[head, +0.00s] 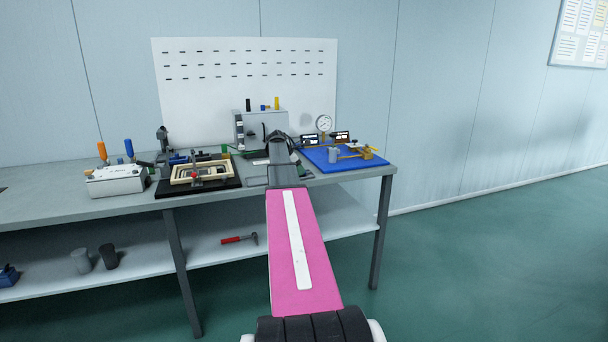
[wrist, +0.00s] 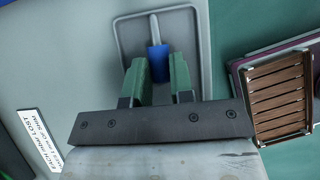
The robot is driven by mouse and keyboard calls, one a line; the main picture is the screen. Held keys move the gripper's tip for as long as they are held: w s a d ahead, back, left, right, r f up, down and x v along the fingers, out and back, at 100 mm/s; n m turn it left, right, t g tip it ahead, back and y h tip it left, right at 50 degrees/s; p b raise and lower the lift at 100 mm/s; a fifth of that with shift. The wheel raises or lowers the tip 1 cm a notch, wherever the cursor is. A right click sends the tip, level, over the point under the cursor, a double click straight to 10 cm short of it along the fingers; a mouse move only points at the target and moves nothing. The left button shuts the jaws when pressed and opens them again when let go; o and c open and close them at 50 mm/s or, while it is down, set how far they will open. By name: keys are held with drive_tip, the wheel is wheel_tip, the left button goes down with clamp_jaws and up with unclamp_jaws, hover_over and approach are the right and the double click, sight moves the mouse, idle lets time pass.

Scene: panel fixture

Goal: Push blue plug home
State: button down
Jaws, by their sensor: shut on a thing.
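In the wrist view, my gripper (wrist: 158,62) has its two green fingers on either side of the blue plug (wrist: 158,66). It is shut on the plug. In the head view, the grey fixture box (head: 252,122) stands at the back of the bench. My arm hides the gripper and the plug there.
A brown slatted piece (wrist: 280,95) lies right of the fingers in the wrist view, and a white label (wrist: 40,140) left. On the bench, a blue mat (head: 335,163) with tools is right, a framed cream part (head: 203,172) left. A round gauge (head: 324,123) stands behind the mat.

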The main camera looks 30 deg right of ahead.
drive_tip(key=shift+r, duration=0.1)
drive_tip(key=shift+r, duration=2.9)
